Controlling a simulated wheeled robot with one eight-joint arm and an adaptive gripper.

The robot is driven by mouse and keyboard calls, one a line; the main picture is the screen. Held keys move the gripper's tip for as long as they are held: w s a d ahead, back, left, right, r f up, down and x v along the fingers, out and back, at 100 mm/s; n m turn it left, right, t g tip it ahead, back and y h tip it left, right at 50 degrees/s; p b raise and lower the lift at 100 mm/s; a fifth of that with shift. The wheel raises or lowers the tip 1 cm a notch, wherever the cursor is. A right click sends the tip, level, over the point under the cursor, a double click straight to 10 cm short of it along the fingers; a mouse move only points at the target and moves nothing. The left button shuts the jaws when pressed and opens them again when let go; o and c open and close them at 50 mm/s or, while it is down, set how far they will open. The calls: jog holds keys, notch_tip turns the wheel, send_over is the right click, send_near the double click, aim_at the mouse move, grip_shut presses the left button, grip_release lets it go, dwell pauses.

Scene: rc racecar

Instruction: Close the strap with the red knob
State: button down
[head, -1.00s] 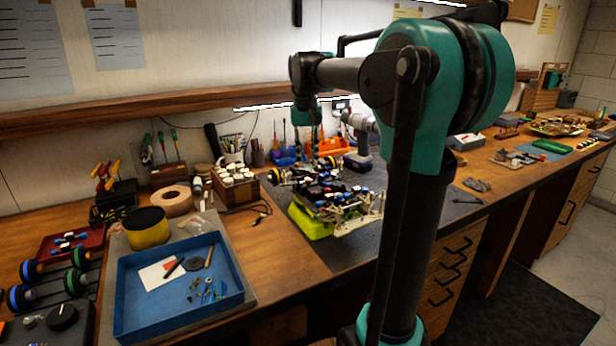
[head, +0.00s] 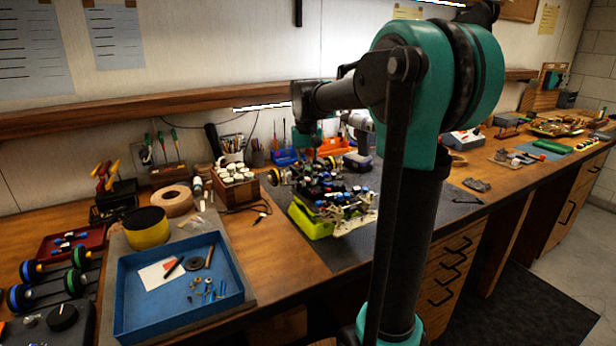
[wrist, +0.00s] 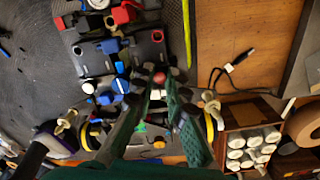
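The RC racecar (head: 325,190) sits on a lime-green stand (head: 309,222) on the grey mat. In the wrist view the car's black chassis and its blue, white and red parts (wrist: 120,50) lie ahead of and left of the fingers. My gripper (wrist: 161,76) points down at the car, its two green fingers slanting together towards the tips. A small red knob (wrist: 159,78) shows between or just beyond the fingertips. I cannot tell whether the fingers touch it. The strap itself cannot be made out. In the head view my gripper (head: 312,157) is over the car's far left end.
A wooden rack of white-capped jars (head: 236,186) stands left of the car, with a black cable (head: 262,212) on the bench beside it. A blue tray (head: 180,285) is at the front left. Orange and blue bins (head: 306,146) stand behind the car.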

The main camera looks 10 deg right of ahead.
aim_at(309, 180)
jog(key=shift+d+y, duration=0.15)
jog(key=shift+y, duration=0.15)
jog(key=c, duration=1.8)
grip_release()
notch_tip(309, 180, up, 12)
jog(key=shift+w, duration=0.15)
